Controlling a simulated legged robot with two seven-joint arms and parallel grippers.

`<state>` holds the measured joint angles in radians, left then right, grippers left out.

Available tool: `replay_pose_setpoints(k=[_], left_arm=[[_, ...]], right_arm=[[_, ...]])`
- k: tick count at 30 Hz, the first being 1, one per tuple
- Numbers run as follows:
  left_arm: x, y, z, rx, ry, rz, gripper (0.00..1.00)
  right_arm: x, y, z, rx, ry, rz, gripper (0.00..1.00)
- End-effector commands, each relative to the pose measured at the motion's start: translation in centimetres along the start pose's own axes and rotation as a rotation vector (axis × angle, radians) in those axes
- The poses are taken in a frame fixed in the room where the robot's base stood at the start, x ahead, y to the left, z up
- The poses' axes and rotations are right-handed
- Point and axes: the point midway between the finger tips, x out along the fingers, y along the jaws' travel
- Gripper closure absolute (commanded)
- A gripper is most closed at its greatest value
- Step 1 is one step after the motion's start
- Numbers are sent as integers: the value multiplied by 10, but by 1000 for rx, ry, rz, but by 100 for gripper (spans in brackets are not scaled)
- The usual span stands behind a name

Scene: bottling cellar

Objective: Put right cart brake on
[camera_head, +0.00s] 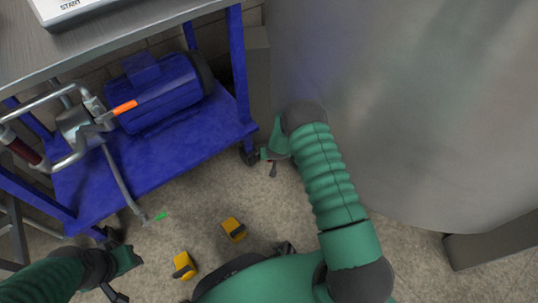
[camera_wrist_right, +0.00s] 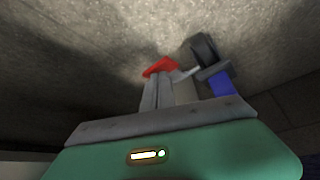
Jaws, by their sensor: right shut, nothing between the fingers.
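The blue cart (camera_head: 245,75) stands at the left in the head view. Its near right caster (camera_head: 249,156) also shows in the wrist view as a dark wheel (camera_wrist_right: 203,48) under a blue leg (camera_wrist_right: 221,86). A red brake pedal (camera_wrist_right: 160,66) sticks out beside this wheel. My right gripper (camera_head: 272,168) is low beside the caster. In the wrist view its fingers (camera_wrist_right: 166,90) are shut and empty, with their tips at the red pedal; I cannot tell whether they touch it. My left gripper (camera_head: 118,284) is at the lower left, away from the cart's right side; its fingers are unclear.
A blue motor pump (camera_head: 160,92) with an orange lever (camera_head: 124,107) sits on the cart's lower shelf. A large steel tank (camera_head: 420,100) fills the right side, close to my right arm. Two yellow-black pieces (camera_head: 233,229) (camera_head: 184,265) are on the floor below.

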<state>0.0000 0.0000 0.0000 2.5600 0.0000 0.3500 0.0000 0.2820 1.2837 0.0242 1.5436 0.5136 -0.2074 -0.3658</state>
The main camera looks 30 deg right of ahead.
Motion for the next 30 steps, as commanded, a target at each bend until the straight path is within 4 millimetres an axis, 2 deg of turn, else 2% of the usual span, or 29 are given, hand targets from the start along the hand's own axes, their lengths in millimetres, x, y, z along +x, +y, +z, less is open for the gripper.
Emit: replay_pose_setpoints(k=[30], left_arm=[[19,0,4,0,0,0,64]], right_arm=[[23,0,13,0,0,0,100]])
